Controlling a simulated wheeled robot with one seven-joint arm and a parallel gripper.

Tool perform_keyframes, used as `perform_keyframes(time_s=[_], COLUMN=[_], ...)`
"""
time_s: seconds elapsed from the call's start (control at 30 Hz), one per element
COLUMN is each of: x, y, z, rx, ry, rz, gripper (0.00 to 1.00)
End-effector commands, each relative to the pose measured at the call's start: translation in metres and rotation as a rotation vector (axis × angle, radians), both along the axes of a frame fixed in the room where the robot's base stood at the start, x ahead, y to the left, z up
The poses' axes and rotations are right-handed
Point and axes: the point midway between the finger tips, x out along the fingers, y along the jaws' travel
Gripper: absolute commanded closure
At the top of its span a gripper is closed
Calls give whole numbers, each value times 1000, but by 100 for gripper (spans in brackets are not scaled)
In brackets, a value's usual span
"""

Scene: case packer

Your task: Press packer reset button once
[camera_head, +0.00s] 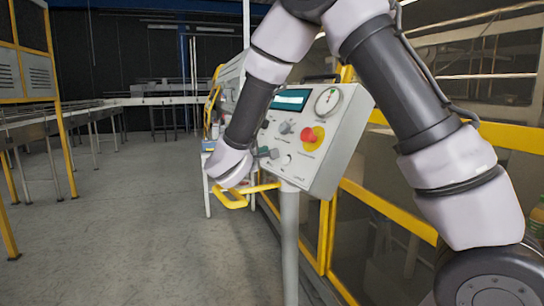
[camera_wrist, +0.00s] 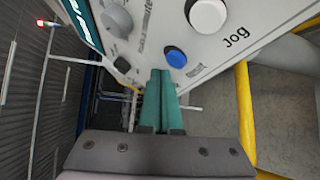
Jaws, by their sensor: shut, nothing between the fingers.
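The packer's control panel (camera_head: 325,160) is a light grey box on a post in the head view. In the wrist view a round blue button (camera_wrist: 176,57) sits on the panel; the small print beside it is too blurred to read. My gripper (camera_wrist: 160,75) has its two teal fingers shut together, with nothing between them. The fingertips appear just to the left of and below the blue button; I cannot tell whether they touch the panel. In the head view my gripper (camera_head: 263,152) is at the panel's left edge, and I cannot make out the blue button there.
A white button (camera_wrist: 208,14) marked "Jog" and a grey knob (camera_wrist: 117,18) flank the blue button. A red emergency stop (camera_head: 309,135) on yellow, a gauge (camera_head: 328,101) and a screen (camera_head: 291,99) are also on the panel.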

Motion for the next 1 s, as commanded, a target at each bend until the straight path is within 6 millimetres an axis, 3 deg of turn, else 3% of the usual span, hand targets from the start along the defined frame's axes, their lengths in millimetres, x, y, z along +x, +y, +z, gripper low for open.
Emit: perform_keyframes(time_s=[1.0], x=[3], y=[-6], z=[-4], rx=[-1], ry=[0], rz=[-1], gripper=[100])
